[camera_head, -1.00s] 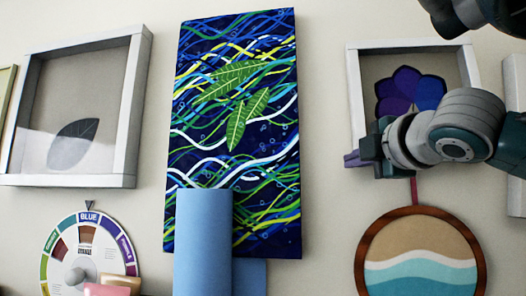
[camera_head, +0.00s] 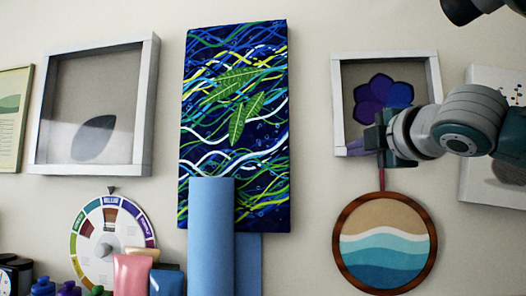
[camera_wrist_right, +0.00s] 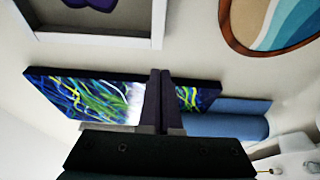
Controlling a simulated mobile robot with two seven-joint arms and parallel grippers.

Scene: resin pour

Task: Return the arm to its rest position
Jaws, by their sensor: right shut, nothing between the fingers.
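My right gripper (camera_head: 377,139) comes in from the right in the head view, raised in front of the wall. Its fingers point left and overlap the lower edge of a white-framed flower picture. In the right wrist view its two dark fingers (camera_wrist_right: 158,98) stand side by side, shut, with nothing held. Behind them in that view is the blue patterned canvas (camera_wrist_right: 75,92). My left gripper is not in view.
On the wall hang the leaf frame (camera_head: 153,100), the patterned canvas (camera_head: 270,150), the flower frame (camera_head: 338,95) and a round wave picture (camera_head: 385,245). A blue roll (camera_head: 211,240) stands below the canvas. A colour wheel (camera_head: 85,245) and several bottles are at lower left.

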